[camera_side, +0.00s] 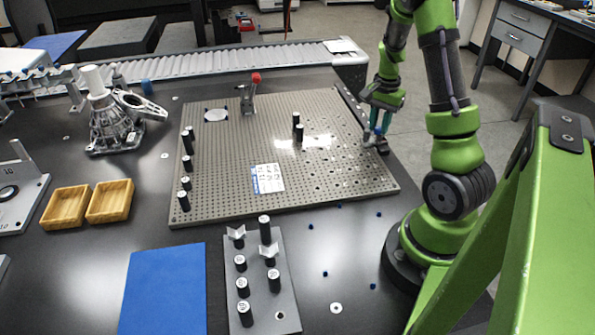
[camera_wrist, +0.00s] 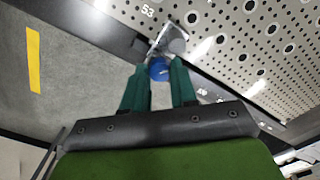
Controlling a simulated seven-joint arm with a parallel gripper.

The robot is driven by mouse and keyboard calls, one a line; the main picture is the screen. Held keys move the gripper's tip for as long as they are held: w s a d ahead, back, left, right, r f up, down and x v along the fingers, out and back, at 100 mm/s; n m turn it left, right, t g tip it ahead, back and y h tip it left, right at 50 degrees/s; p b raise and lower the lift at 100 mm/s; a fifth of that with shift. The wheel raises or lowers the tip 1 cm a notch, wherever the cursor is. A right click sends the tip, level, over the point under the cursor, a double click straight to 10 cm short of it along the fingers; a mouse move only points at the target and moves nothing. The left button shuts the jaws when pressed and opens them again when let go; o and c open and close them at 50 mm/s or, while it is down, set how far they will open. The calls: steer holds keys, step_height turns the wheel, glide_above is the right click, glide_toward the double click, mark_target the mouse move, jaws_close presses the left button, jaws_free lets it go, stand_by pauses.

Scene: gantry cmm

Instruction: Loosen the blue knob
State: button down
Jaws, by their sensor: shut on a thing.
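The blue knob (camera_wrist: 158,69) shows in the wrist view between the tips of my two green fingers. It sits against a small grey metal fitting (camera_wrist: 170,40) at the edge of the perforated plate. My gripper (camera_wrist: 158,78) is shut on the blue knob. In the side view my gripper (camera_side: 375,134) points down at the right edge of the perforated plate (camera_side: 230,160). The knob is mostly hidden there by the fingers, and its turn position cannot be told.
Black cylinders (camera_side: 297,128) and a red-topped clamp (camera_side: 252,88) stand on the plate. A grey rack with several black posts (camera_side: 242,270), a blue mat (camera_side: 163,290) and two wooden trays (camera_side: 66,208) lie at the front and left. The table's edge is close to my gripper.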

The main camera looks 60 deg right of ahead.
mark_target(379, 128)
stand_by(0.4)
steer(key=c, duration=0.9)
jaws_free()
steer(key=shift+r, duration=0.1)
step_height(379, 128, up, 17)
steer(key=shift+f, duration=0.15)
